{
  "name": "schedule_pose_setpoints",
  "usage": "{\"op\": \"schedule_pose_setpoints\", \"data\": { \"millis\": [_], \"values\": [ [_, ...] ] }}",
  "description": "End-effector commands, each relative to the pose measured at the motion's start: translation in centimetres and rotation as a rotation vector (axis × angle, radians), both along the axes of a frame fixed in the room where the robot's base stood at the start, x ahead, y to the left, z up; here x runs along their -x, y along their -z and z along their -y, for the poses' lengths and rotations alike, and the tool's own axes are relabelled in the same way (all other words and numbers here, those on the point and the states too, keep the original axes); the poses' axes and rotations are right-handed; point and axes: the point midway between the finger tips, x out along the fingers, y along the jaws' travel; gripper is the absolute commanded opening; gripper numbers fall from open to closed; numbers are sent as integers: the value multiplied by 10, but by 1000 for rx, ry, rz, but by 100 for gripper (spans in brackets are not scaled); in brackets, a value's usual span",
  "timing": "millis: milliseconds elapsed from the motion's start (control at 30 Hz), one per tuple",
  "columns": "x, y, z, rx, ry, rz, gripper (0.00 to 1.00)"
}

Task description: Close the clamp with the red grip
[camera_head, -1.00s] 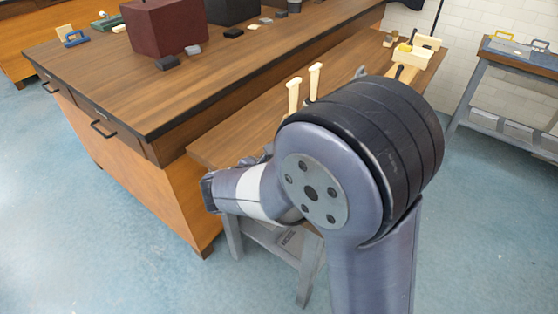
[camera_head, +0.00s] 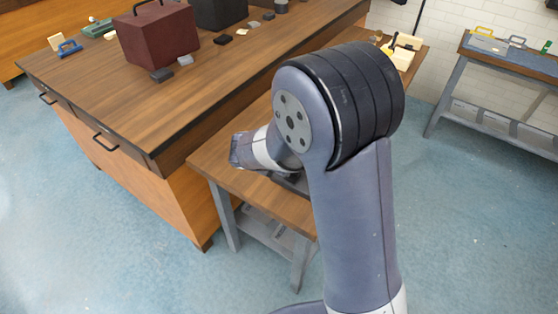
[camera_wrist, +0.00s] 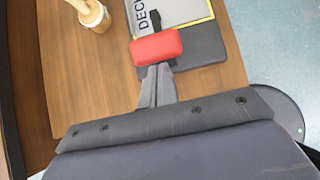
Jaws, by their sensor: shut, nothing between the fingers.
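The red grip (camera_wrist: 156,48) of the clamp shows in the wrist view, at the upper middle. It is a rounded red block on a dark bar, above a dark plate (camera_wrist: 200,49) with a yellow-edged label. My gripper (camera_wrist: 158,72) is shut and empty, its fingertips right at the lower edge of the red grip. I cannot tell whether they touch it. In the head view my arm hides the clamp, and the gripper is mostly hidden too.
A wooden-handled tool (camera_wrist: 95,15) stands left of the clamp on the low bench (camera_head: 222,170). The large workbench (camera_head: 110,95) with a dark red box (camera_head: 158,38) is beside it. A side table (camera_head: 510,60) stands at the right. Blue floor is clear in front.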

Motion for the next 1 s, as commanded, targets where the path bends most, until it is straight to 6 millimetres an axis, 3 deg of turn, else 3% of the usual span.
{"op": "schedule_pose_setpoints", "data": {
  "millis": [400, 1000],
  "values": [
    [-11, -9, 8, 3, 1, 7, 0],
    [-13, -16, 9, 3, 3, 13, 0]
  ]
}}
